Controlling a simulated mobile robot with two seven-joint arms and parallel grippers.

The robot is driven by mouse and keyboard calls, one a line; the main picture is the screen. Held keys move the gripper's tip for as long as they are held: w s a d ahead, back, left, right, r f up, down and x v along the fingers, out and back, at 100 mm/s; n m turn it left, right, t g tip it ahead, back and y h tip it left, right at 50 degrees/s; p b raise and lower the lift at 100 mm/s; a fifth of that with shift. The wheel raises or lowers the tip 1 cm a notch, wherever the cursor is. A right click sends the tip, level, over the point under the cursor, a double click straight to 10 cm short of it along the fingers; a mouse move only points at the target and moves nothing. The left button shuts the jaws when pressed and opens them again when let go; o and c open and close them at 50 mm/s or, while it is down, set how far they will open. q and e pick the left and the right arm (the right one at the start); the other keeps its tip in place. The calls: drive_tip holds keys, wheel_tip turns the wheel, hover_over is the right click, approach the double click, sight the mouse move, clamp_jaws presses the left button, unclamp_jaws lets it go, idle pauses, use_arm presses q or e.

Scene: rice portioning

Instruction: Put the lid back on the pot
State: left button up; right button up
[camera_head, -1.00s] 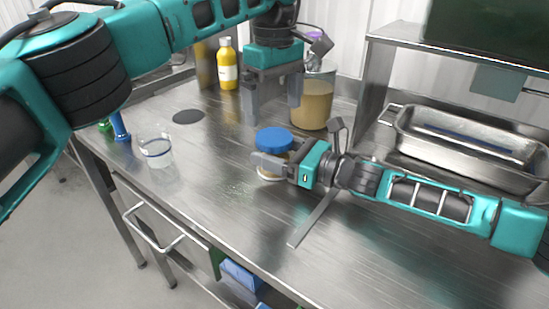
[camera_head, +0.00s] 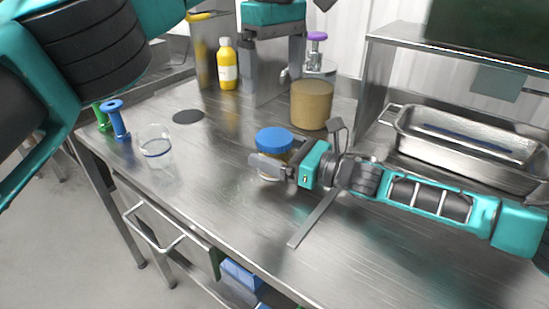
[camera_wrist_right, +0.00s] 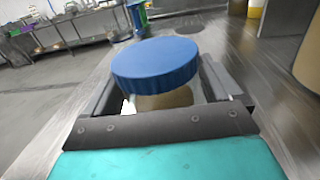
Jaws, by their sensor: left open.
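The small pot (camera_head: 268,177) stands on the steel table with the round blue lid (camera_head: 273,138) on its top. The lid looks level; whether it is screwed tight I cannot tell. In the right wrist view the blue lid (camera_wrist_right: 155,64) covers most of the pot (camera_wrist_right: 165,99) below it. My right gripper (camera_head: 270,162) lies low at the pot, its fingers on either side of the body under the lid, shut on it. My left gripper (camera_head: 268,92) is open and empty, pointing down, raised behind and above the lid, clear of it.
A tub of brownish contents (camera_head: 312,105) and a yellow bottle (camera_head: 227,68) stand behind the pot. A clear cup (camera_head: 155,150) and a blue spool-shaped thing (camera_head: 117,122) are at left. A metal tray (camera_head: 470,145) is at right. The table front is mostly clear.

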drive_tip(key=shift+o, duration=0.6)
drive_tip(key=shift+d, duration=0.1)
drive_tip(key=v, duration=1.2)
drive_tip(key=shift+s+d, duration=0.3)
